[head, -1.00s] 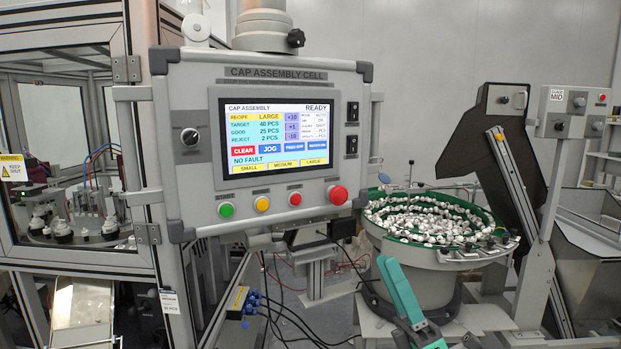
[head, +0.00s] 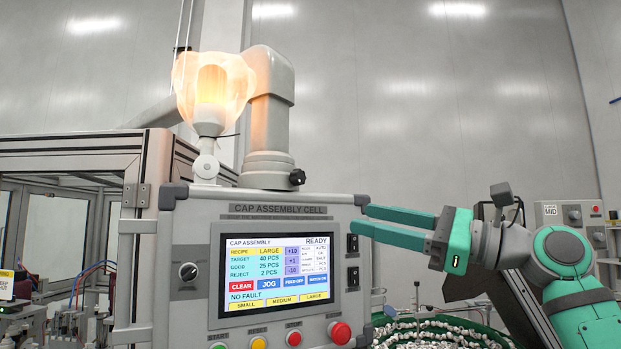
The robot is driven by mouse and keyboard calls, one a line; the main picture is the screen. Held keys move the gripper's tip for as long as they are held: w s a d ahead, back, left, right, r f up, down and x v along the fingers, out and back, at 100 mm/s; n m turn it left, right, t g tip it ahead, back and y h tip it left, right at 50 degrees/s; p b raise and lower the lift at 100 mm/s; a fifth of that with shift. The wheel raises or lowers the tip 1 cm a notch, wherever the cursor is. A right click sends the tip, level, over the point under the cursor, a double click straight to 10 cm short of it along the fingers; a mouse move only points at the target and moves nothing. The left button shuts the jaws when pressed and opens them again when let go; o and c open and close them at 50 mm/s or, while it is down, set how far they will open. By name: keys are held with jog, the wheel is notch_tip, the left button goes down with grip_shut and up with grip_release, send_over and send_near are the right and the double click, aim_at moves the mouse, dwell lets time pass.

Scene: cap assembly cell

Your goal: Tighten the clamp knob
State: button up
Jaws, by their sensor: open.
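The black clamp knob (head: 297,177) sticks out at the right of the grey collar at the foot of the elbow pipe (head: 271,110), just above the control panel's top edge. My gripper (head: 364,220) is at the panel's upper right corner, to the right of the knob and lower in the picture. Its two green fingers point left and are apart, with nothing between them. It does not touch the knob. How far the fingers are from the panel in depth I cannot tell.
The control panel (head: 200,215) with its lit screen stands below the knob. A glowing lamp (head: 210,90) is left of the pipe. A bowl of caps (head: 440,335) is at the lower right. The space above and right of the knob looks clear.

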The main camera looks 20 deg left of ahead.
aim_at(301, 176)
jog(key=s+a+r+n+t+h, duration=0.2)
jog(key=s+r+h, duration=0.1)
jog(key=r, duration=0.6)
jog(key=x, duration=1)
jog(key=shift+a+f, duration=0.25)
jog(key=shift+f, duration=0.05)
jog(key=shift+w, duration=0.1)
jog(key=shift+c, duration=0.5)
jog(key=c, duration=0.9)
jog(key=shift+c, duration=0.2)
